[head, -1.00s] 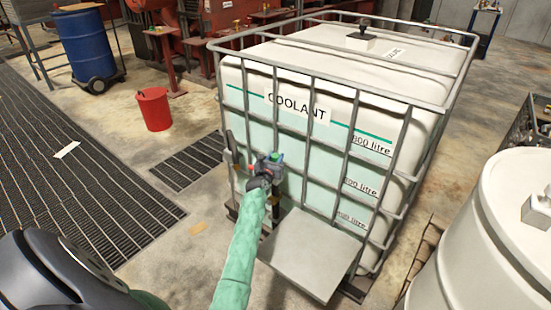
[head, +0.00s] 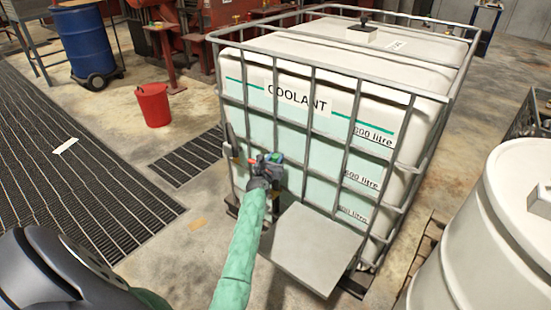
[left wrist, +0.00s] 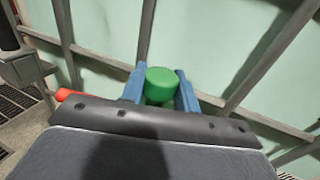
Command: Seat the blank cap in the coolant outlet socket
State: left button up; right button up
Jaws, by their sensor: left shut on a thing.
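My left gripper (head: 271,159) is in front of the caged coolant tank (head: 330,165), near the lower left of its front face. In the left wrist view, its two blue fingers (left wrist: 159,92) are shut on a round green cap (left wrist: 161,84). The cap is in front of the pale tank wall and grey cage bars. I cannot tell whether it touches anything beyond the fingers. A red part (left wrist: 72,95) shows just left of the gripper. I cannot make out the coolant outlet socket in either view. My right gripper is not in view.
A grey plate (head: 312,250) juts out from the tank's front at the lower right of my gripper. A white drum (head: 480,245) is at the right. A red bucket (head: 153,104) stands on open floor at the left.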

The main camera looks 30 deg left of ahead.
pick_arm(q)
jog(key=shift+f, duration=0.1)
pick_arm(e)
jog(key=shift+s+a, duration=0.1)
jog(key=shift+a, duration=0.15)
pick_arm(q)
jog(key=o, duration=1.1)
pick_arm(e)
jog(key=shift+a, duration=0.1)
pick_arm(q)
jog(key=shift+s+d+f, duration=0.1)
jog(key=shift+s, duration=0.25)
jog(key=shift+b+v, duration=0.45)
jog(key=shift+v, duration=3.1)
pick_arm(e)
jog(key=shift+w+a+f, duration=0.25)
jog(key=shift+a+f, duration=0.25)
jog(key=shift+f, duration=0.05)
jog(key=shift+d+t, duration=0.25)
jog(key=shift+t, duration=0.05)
